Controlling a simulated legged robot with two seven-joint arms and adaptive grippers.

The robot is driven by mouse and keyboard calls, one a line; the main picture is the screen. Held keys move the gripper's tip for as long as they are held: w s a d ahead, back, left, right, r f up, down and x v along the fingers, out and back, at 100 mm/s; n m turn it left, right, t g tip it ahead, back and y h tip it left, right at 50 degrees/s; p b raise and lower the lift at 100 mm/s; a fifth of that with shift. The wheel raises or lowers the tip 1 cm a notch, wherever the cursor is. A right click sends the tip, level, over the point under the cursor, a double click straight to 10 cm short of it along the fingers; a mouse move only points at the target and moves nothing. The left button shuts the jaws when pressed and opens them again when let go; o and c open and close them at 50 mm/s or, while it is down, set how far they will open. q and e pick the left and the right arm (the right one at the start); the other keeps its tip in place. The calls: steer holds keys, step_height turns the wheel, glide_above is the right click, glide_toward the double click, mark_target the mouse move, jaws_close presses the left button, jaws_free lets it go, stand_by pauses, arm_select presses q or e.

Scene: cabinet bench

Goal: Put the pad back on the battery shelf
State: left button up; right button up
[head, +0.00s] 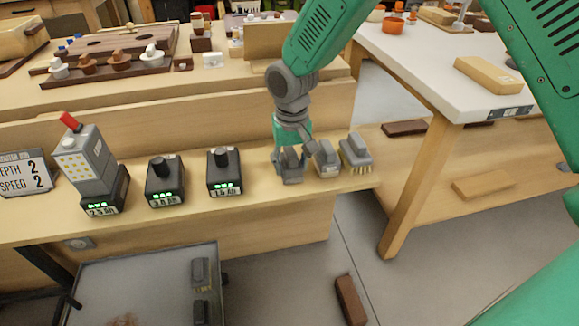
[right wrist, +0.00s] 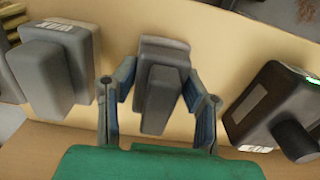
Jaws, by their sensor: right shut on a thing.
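The battery shelf (head: 245,207) is a pale wooden ledge across the view. My right gripper (head: 289,177) is low over its right part. In the right wrist view the gripper (right wrist: 160,82) is shut on a grey block-shaped pad (right wrist: 162,98), with a finger on each side. The pad appears at or just above the shelf surface; contact is unclear. In the head view the fingers largely cover it. To its right stand a grey block with a pale label (head: 326,156) and a grey brush-like block with bristles (head: 355,152). My left gripper is not in view.
Black batteries with green lights (head: 225,175) (head: 165,184) stand left of the gripper; another (head: 103,195) carries a grey tool body. A depth and speed sign (head: 22,174) is at far left. A grey tray (head: 130,285) is below, and a white-topped table (head: 430,70) at right.

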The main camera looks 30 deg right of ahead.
mark_target(293, 153)
steer(key=o, duration=1.1)
steer(key=shift+s+d, duration=0.1)
steer(key=shift+d, duration=0.35)
steer(key=shift+a, duration=0.5)
steer(key=shift+a+r, duration=0.15)
steer(key=shift+r, duration=0.15)
steer(key=r+p, duration=0.1)
steer(key=r, duration=0.2)
steer(key=r+p, duration=0.1)
steer(key=r, duration=0.3)
steer(key=r+p, duration=0.2)
steer(key=r, duration=0.2)
steer(key=shift+d, duration=0.25)
steer(key=shift+a+r, duration=0.2)
steer(key=shift+r, duration=0.1)
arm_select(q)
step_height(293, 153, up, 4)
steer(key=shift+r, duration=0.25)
arm_select(e)
steer(key=shift+d, duration=0.1)
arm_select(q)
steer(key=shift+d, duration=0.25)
arm_select(e)
steer(key=shift+d+f, duration=0.1)
steer(key=shift+d, duration=0.15)
